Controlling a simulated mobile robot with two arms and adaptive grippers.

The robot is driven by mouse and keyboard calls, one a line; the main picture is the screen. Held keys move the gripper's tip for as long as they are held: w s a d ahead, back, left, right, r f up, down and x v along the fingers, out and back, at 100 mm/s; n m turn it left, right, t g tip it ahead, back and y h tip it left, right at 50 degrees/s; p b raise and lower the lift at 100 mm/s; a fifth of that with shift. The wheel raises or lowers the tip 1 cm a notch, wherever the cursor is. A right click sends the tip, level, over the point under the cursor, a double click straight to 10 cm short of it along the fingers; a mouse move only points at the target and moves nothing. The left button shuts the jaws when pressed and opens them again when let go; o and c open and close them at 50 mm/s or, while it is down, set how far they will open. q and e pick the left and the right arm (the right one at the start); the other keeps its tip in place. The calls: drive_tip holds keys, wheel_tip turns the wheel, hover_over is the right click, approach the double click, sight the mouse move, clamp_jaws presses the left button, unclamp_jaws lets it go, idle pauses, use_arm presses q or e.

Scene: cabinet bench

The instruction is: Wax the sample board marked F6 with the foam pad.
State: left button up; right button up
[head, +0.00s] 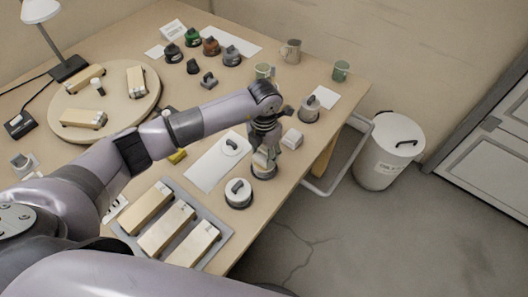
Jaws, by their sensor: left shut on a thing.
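My left gripper (264,147) reaches in over the front right of the bench, pointing down. It is shut on a small pale block, which looks like the foam pad (260,159). The pad is at the mouth of a round tin (263,174); whether it touches the contents is hidden. Three pale wooden sample boards lie side by side in a grey tray (228,233) at the front: left (148,207), middle (166,229) and right (193,244). Their small labels are too small to read, so I cannot tell which is F6. My right gripper is not in view.
A lid with a dark handle (231,147) lies on white paper (206,168). Handled tins (238,195) (308,112) and a white block (292,138) stand nearby. More boards lie on a round turntable (148,107) at back left. A white bin (390,160) stands beyond the bench.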

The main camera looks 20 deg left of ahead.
sight(264, 149)
use_arm(q)
drive_tip(key=shift+s+f+b, duration=0.1)
drive_tip(key=shift+f+b, duration=0.45)
drive_tip(key=shift+f, duration=0.05)
idle(1.6)
drive_tip(key=shift+r+p, duration=2.4)
drive_tip(key=shift+r, duration=1.2)
drive_tip(key=shift+r+m, duration=0.2)
drive_tip(key=shift+m, duration=0.1)
drive_tip(key=s+a+r+m, duration=0.2)
drive_tip(key=s+r+m, duration=0.4)
drive_tip(key=m, duration=0.9)
drive_tip(key=s+a+r+m, duration=0.2)
drive_tip(key=s+r+m, duration=0.5)
drive_tip(key=m, duration=0.9)
drive_tip(key=shift+s+r, duration=0.3)
drive_tip(key=shift+r, duration=0.5)
